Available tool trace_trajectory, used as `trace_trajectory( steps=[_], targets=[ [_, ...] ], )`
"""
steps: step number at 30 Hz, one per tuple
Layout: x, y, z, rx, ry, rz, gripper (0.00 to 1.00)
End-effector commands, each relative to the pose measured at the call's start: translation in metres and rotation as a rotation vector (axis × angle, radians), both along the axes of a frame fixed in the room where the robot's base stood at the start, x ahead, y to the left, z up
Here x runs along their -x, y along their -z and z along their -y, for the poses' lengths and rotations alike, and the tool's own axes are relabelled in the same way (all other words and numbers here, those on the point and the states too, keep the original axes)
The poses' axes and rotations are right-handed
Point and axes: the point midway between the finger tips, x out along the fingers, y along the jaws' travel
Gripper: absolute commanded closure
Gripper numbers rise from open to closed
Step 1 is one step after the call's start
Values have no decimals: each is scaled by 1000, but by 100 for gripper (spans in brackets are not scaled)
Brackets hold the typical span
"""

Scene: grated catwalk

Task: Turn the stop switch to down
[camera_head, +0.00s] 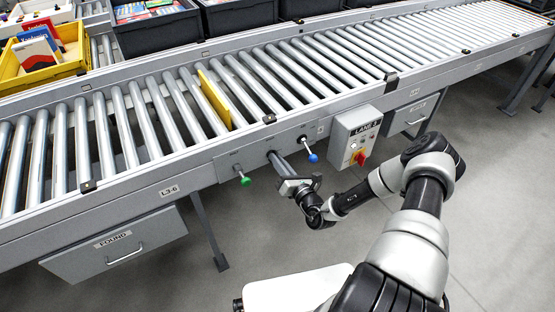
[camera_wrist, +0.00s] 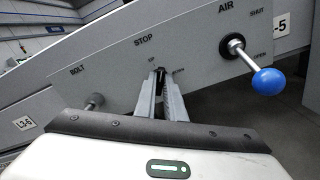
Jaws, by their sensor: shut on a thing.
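The stop switch (camera_wrist: 160,73) is a small dark toggle under the STOP label on the grey side panel (camera_wrist: 110,75). A small UP mark is at its upper left, and another small mark at its right is hard to read. My gripper (camera_wrist: 162,85) reaches straight at the panel with its two fingers closed on the switch. The fingers cover most of the switch, so its exact position cannot be told. In the head view my gripper (camera_head: 273,157) meets the panel between the green knob (camera_head: 245,181) and the blue knob (camera_head: 313,158).
The blue AIR knob (camera_wrist: 268,81) sticks out close to the right of my fingers. The BOLT rod (camera_wrist: 94,101) is at left. A control box (camera_head: 356,136) with a red switch is farther right. A roller conveyor (camera_head: 290,70) runs above, carrying a yellow plate (camera_head: 221,103).

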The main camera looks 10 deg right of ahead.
Motion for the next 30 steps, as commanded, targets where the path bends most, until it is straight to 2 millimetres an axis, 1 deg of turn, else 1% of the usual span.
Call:
trace_trajectory(
  steps=[21, 30],
  targets=[
    [1, 3, 2, -644, 1, -211, 100],
    [0, 5, 2, -861, 0, -282, 100]
  ],
)
